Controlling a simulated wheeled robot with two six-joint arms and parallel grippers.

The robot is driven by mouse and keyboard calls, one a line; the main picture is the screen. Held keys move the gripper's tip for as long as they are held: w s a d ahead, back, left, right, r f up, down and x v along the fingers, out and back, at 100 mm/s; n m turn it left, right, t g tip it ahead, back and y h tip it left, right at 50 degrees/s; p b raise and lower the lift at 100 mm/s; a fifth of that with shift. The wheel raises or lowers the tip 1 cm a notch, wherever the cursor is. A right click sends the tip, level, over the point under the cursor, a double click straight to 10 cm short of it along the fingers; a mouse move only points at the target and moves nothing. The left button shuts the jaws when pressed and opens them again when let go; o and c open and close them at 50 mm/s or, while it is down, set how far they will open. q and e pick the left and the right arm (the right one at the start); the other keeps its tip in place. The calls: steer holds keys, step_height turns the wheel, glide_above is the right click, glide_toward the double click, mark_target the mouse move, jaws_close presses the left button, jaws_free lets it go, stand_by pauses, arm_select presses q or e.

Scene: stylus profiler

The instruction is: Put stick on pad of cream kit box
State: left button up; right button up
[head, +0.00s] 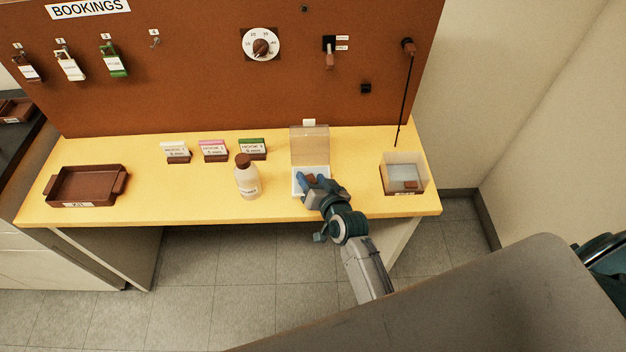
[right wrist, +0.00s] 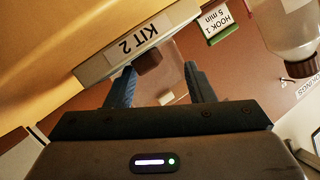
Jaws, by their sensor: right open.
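The cream kit box (head: 297,190) stands open near the table's front edge, its clear lid (head: 310,143) raised at the back. Its front carries a "KIT 2" label in the right wrist view (right wrist: 139,38). My right gripper (head: 313,182) is at the box, over its near part. Its two blue fingers are apart in the right wrist view (right wrist: 160,85). A small brown block (right wrist: 149,61) shows between them, closer to the left finger; I cannot tell whether it is the stick or whether it touches a finger. The pad is not clearly visible. My left gripper is out of view.
A white bottle (head: 247,180) with a brown cap stands left of the box. A brown tray (head: 88,200) is at far left. Small label stands (head: 213,151) line the back.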

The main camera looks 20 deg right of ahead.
steer(key=shift+s+f, duration=0.2)
steer(key=shift+f, duration=0.1)
steer(key=shift+c, duration=0.4)
steer(key=shift+s+r+p, duration=0.35)
steer(key=shift+r+p, duration=0.15)
steer(key=shift+p, duration=0.1)
steer(key=shift+s+d+r+p, duration=0.2)
steer(key=shift+s+r+p, duration=0.75)
steer(key=shift+s+r, duration=0.15)
steer(key=shift+s+d+r+p, duration=0.15)
steer(key=shift+s+r+p, duration=0.8)
steer(key=shift+s, duration=0.25)
steer(key=b+v, duration=0.3)
steer(key=v, duration=0.8)
steer(key=shift+b, duration=0.35)
steer(key=shift+f, duration=0.15)
